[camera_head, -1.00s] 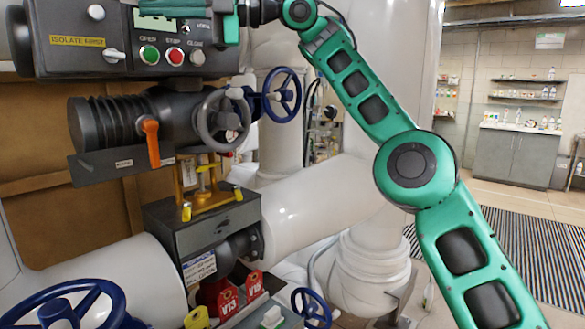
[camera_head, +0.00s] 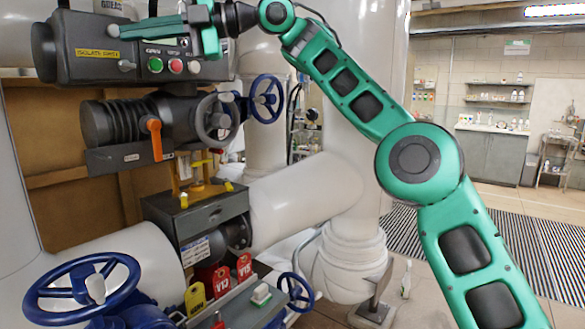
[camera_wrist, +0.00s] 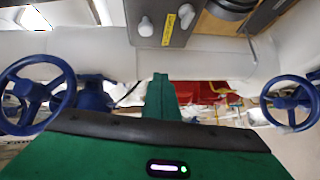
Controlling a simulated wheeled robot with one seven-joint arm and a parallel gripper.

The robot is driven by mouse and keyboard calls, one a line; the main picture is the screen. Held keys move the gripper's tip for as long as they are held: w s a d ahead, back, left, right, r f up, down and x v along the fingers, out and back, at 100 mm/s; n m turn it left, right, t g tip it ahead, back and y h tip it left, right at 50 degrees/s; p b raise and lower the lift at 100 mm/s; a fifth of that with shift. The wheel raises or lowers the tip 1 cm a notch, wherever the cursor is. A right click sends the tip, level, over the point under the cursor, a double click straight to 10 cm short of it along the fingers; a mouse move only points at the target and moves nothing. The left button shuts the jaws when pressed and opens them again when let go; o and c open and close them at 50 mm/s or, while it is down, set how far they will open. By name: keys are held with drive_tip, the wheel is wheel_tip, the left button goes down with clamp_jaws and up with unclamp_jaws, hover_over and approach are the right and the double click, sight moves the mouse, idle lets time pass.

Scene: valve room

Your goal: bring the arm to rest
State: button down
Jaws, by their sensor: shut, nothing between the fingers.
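My green arm reaches up from the lower right of the head view, bends at a large round elbow, and runs to the upper left. My gripper (camera_head: 124,31) is at its end, pointing left in front of the top of the grey control box (camera_head: 88,52). The fingers are shut and empty. In the wrist view the closed green fingers (camera_wrist: 160,98) stand in the middle with nothing between them. From the head view I cannot tell whether the gripper touches the box.
Below the box are a valve actuator with an orange lever (camera_head: 154,139) and blue handwheels (camera_head: 267,98), with another handwheel (camera_head: 82,286) at lower left. Red tags (camera_head: 215,287) stand near the bottom. White pipes fill the middle. Striped matting (camera_head: 548,243) and open floor lie right.

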drive_tip(key=w+d+f+m+t+h, duration=0.35)
drive_tip(key=d+f+m, duration=0.3)
drive_tip(key=f, duration=0.25)
drive_tip(key=w+d+f+m+t+h, duration=0.35)
drive_tip(key=d+f+m, duration=0.3)
drive_tip(key=f, duration=0.25)
drive_tip(key=d+f+m+h, duration=0.3)
drive_tip(key=d+f+m, duration=0.35)
drive_tip(key=d, duration=0.75)
drive_tip(key=d+f+m+h, duration=0.4)
drive_tip(key=d+f+m, duration=0.3)
drive_tip(key=d, duration=0.7)
drive_tip(key=s+d+f+m+g+h, duration=0.1)
drive_tip(key=s+d+f+m, duration=0.4)
drive_tip(key=s+d, duration=0.4)
drive_tip(key=s+d+f+m+g+h, duration=0.1)
drive_tip(key=s+d+f+m, duration=0.2)
drive_tip(key=s+d+f, duration=0.6)
drive_tip(key=s+d+f+m+g, duration=0.1)
drive_tip(key=s+d+f+m, duration=0.3)
drive_tip(key=s, duration=0.5)
drive_tip(key=s+d+f+m+g, duration=0.1)
drive_tip(key=s+d+f+m, duration=0.3)
drive_tip(key=s, duration=0.5)
drive_tip(key=shift+s+d+f+g, duration=0.2)
drive_tip(key=shift+d+g, duration=0.2)
drive_tip(key=shift+d, duration=0.55)
drive_tip(key=shift+r, duration=0.1)
